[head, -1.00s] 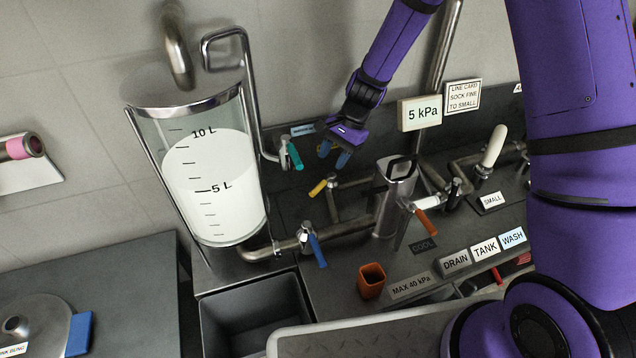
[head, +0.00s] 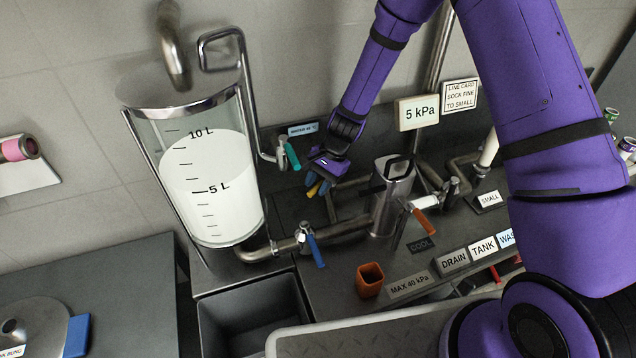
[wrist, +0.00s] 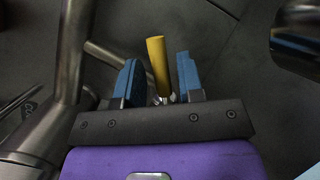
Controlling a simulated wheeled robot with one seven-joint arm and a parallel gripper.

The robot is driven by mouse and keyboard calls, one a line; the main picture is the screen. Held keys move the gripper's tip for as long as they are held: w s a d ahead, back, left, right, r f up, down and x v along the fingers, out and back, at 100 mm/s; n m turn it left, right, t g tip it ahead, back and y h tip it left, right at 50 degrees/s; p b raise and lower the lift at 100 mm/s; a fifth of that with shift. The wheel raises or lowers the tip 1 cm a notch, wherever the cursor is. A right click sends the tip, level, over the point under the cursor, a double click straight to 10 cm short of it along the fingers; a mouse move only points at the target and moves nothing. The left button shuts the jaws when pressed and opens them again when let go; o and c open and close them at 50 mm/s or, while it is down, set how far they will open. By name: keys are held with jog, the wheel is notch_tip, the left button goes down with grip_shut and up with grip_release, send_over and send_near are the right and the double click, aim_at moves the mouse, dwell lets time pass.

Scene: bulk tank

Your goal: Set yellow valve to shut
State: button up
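The yellow valve's handle (wrist: 158,64) stands between the two blue fingers of my gripper (wrist: 157,78) in the wrist view. The fingers are open, with a gap on each side of the handle. In the head view my gripper (head: 318,186) is lowered over the yellow valve (head: 313,189), and its fingers hide most of the handle. The valve sits on a thin metal pipe behind the main drain pipe.
A glass tank (head: 205,190) of white liquid stands at left. A teal-handled valve (head: 292,155) is close left of my gripper. A blue-handled valve (head: 315,248), a steel cylinder (head: 391,200) and an orange-handled valve (head: 425,222) are nearby.

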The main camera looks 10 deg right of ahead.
grip_shut()
jog(key=shift+s+d+n+g+h, duration=0.2)
jog(key=shift+d+n+g+h, duration=0.55)
jog(key=shift+n, duration=1.1)
jog(key=shift+s+d+n+g+h, duration=0.35)
jog(key=shift+d+n, duration=0.75)
jog(key=shift+n, duration=0.8)
jog(key=shift+s+d+n+g+h, duration=0.1)
jog(key=shift+d+n+g+h, duration=0.65)
jog(key=shift+n, duration=1.1)
jog(key=shift+d+t, duration=0.25)
jog(key=shift+t, duration=0.1)
jog(key=shift+o, duration=1.3)
grip_release()
